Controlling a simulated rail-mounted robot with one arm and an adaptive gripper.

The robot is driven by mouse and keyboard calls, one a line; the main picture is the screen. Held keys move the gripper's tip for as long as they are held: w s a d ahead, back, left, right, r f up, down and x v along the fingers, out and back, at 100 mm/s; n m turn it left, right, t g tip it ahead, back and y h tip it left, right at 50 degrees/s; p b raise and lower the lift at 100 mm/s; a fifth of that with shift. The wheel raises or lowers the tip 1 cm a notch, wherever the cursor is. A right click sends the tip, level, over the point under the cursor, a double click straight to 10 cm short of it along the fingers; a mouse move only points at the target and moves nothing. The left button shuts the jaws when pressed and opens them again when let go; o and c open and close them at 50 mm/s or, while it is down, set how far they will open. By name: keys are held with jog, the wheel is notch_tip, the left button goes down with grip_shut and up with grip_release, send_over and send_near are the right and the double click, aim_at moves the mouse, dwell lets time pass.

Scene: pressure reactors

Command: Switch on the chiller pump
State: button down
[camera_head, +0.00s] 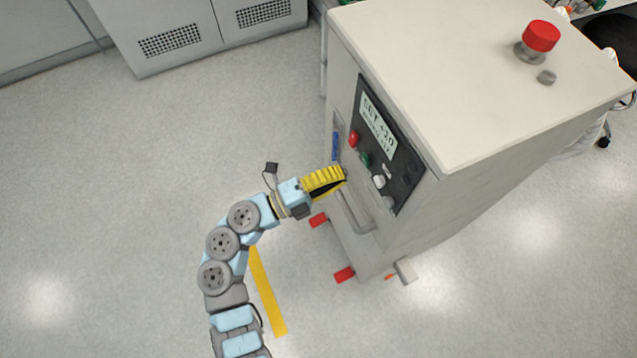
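The chiller (486,80) is a tall off-white cabinet. A dark control panel (408,191) is set in its left-facing front. The panel has a pale display (377,125) that reads something like "SET +20". Below the display are a red button (354,139), a green button (365,159) and a white button or knob (379,181). My gripper (344,174) has yellow ribbed fingers, with their tips close to the panel's lower left edge near the green button. I cannot tell whether they touch the front. The fingers overlap in this view, so their opening is unclear.
A big red knob (541,36) stands on the chiller's top. Red feet (344,274) stick out at the base. Grey cabinets (180,20) stand at the back left. The floor on the left is clear.

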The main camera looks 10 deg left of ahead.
aim_at(365, 162)
jog(key=shift+b+x, duration=0.35)
jog(key=shift+x, duration=2.1)
jog(key=shift+a+r+p, duration=0.1)
jog(key=shift+r+p, duration=0.05)
jog(key=shift+p, duration=0.4)
